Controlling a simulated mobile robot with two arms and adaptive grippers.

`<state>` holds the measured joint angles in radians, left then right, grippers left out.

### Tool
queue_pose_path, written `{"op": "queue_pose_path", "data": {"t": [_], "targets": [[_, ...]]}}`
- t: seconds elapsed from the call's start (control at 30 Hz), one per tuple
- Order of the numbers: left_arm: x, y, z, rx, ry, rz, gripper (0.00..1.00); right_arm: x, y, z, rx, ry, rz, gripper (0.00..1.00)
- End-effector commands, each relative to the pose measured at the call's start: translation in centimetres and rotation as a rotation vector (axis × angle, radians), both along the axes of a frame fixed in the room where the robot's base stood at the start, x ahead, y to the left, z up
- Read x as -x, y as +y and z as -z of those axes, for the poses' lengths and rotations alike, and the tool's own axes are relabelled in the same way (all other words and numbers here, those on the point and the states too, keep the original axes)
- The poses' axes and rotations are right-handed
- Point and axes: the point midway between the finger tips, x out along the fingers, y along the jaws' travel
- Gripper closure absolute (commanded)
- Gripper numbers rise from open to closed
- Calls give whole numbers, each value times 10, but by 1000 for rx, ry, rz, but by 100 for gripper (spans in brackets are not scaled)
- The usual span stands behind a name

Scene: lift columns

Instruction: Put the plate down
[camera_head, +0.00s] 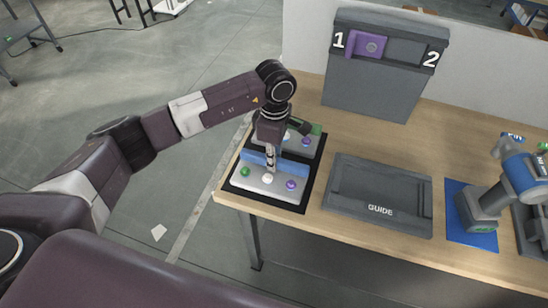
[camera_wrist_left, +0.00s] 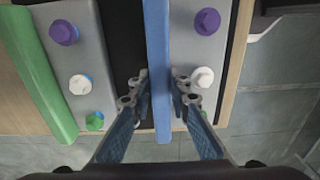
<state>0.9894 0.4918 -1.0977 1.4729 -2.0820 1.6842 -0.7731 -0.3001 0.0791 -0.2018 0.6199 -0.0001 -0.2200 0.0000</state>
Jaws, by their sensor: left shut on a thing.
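A blue plate (camera_head: 255,158) is held on edge between the fingers of my left gripper (camera_head: 270,165). It stands upright at the far side of the near grey block (camera_head: 250,178), which has green, white and purple knobs. The left wrist view shows the blue plate (camera_wrist_left: 157,60) edge-on, over the black gap between two grey blocks, with a finger of the left gripper (camera_wrist_left: 160,90) on each side. I cannot tell whether its lower edge touches anything. My right gripper is not in view.
A grey stand (camera_head: 370,90) marked 1 and 2 holds a purple plate (camera_head: 365,45) at 1; the place at 2 looks empty. A dark grey GUIDE tray (camera_head: 378,182) lies right of the blocks. A blue-grey arm-like device (camera_head: 480,205) stands farther right. The table's front edge is close.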

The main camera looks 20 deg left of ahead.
Motion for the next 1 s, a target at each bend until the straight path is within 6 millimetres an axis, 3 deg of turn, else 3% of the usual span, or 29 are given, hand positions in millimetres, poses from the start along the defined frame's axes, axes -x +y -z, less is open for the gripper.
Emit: {"op": "queue_pose_path", "data": {"t": [0.03, 0.07, 0.2, 0.63, 1.0], "targets": [[-1, 0, 2, 1, -2, 0, 100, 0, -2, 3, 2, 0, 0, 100], [0, 0, 2, 0, 0, 0, 80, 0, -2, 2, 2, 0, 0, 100], [0, 0, 1, 0, 0, 0, 66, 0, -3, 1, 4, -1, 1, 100], [-1, 0, -5, 0, -3, 0, 66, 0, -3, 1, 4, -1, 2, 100], [-3, 0, -80, 1, -6, 0, 66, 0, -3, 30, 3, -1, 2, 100]]}}
